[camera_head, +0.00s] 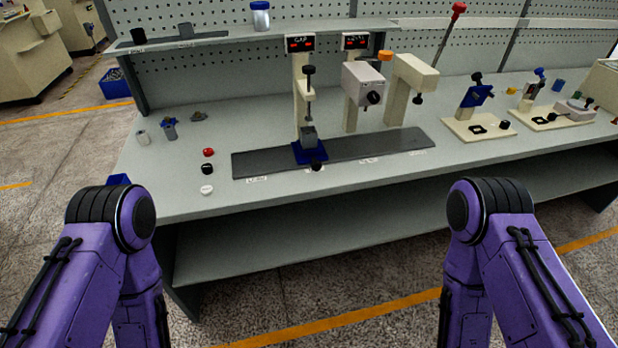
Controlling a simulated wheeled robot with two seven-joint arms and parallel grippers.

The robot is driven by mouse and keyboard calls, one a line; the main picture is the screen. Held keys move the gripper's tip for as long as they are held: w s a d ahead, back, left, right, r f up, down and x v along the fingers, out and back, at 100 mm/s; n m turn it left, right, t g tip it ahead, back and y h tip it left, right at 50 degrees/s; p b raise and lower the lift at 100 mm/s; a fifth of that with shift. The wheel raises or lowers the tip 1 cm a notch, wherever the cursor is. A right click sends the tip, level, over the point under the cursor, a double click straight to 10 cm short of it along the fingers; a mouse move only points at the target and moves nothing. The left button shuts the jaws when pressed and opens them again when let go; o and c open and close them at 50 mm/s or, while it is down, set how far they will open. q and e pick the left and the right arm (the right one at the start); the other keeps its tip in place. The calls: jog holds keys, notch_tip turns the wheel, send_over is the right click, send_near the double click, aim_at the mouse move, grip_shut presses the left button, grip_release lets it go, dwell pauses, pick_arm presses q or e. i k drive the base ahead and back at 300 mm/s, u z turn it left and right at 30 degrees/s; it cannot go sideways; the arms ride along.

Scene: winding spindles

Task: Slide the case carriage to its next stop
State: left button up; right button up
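The case carriage (303,153) is a small blue block on a dark grey rail (390,143) on the bench. A grey case (309,136) sits on it, and a black knob (316,165) sticks out at its front. The carriage is left of the rail's middle, by the second of several white labels, under the first station's black-knobbed plunger (309,77). I cannot tell whether plunger and case touch. Both my purple arms show at the bottom corners, bent, away from the carriage. Neither gripper is in view.
A grey press head (364,84) and a cream post (413,80) stand behind the rail's right part. Red, black and white buttons (207,170) lie left of the rail. Cream-based fixtures (478,127) stand at right. The bench front by the rail is clear.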

aim_at(315, 156)
jog(key=u, duration=1.6)
jog(key=i, duration=0.9)
jog(key=z, duration=1.85)
